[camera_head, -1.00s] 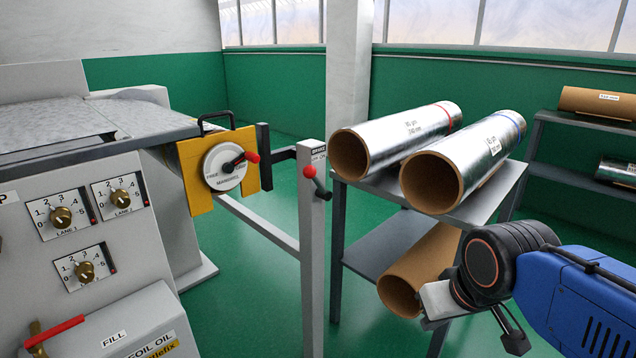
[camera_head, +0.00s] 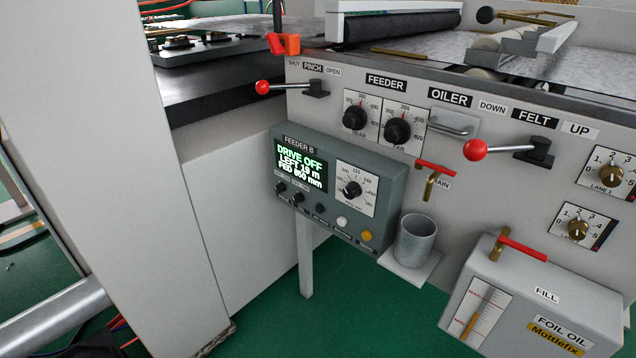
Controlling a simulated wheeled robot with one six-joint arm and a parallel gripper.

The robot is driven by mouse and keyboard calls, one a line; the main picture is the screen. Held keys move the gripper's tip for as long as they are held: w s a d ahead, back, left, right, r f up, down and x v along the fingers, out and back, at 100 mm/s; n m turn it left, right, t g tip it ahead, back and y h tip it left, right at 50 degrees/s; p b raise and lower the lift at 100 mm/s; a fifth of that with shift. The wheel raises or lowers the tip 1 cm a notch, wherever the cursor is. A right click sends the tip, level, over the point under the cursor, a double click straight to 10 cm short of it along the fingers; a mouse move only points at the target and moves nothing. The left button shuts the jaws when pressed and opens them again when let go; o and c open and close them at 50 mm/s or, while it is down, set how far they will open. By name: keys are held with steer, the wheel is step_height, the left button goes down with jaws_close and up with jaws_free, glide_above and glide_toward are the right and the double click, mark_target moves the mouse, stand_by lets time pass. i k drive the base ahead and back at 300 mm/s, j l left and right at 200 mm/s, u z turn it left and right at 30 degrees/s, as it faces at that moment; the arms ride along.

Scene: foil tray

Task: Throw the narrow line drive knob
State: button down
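The Feeder B control box (camera_head: 330,235) is mounted low on the grey machine front. Its screen (camera_head: 301,168) reads "DRIVE OFF", a "LEFT" length that looks like 15 m, and "FED 650 mm". A larger black dial knob (camera_head: 351,189) sits on a white scale at the right. I cannot tell which knob is the narrow line drive knob. My gripper is not in view now.
A red-balled pinch lever (camera_head: 263,87) and a felt lever (camera_head: 476,150) stick out from the machine front. A grey cup (camera_head: 415,240) stands on a small shelf right of the box. The foil oil tank (camera_head: 535,300) juts out at lower right. Green floor below the box is mostly clear.

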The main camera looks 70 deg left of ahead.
mark_target(280, 188)
steer(key=u, duration=2.35)
